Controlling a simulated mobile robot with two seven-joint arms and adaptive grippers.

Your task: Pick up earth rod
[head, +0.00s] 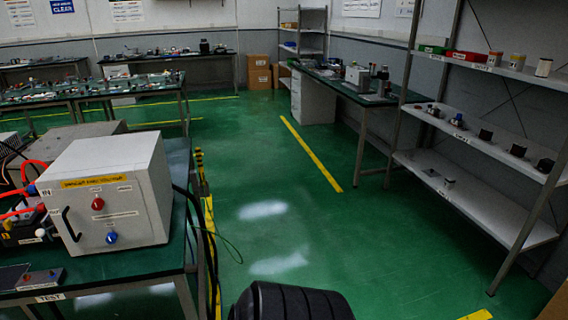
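No earth rod can be made out for certain. A slim upright piece with yellow and dark bands (201,172) stands at the right edge of the near left table, and it may be the earth rod. Its lower part is hard to make out. Black cables and a thin green wire hang close below it. A grey-white generator box (112,192) with a red knob, a blue knob and a black handle sits on the same table. Neither of my grippers is in view.
The near table (120,262) carries a "TEST" label. Long benches with small parts stand behind it. A shelf rack (490,205) with small items stands at the right, and a bench (345,88) is at the back. The green floor (290,220) between is clear.

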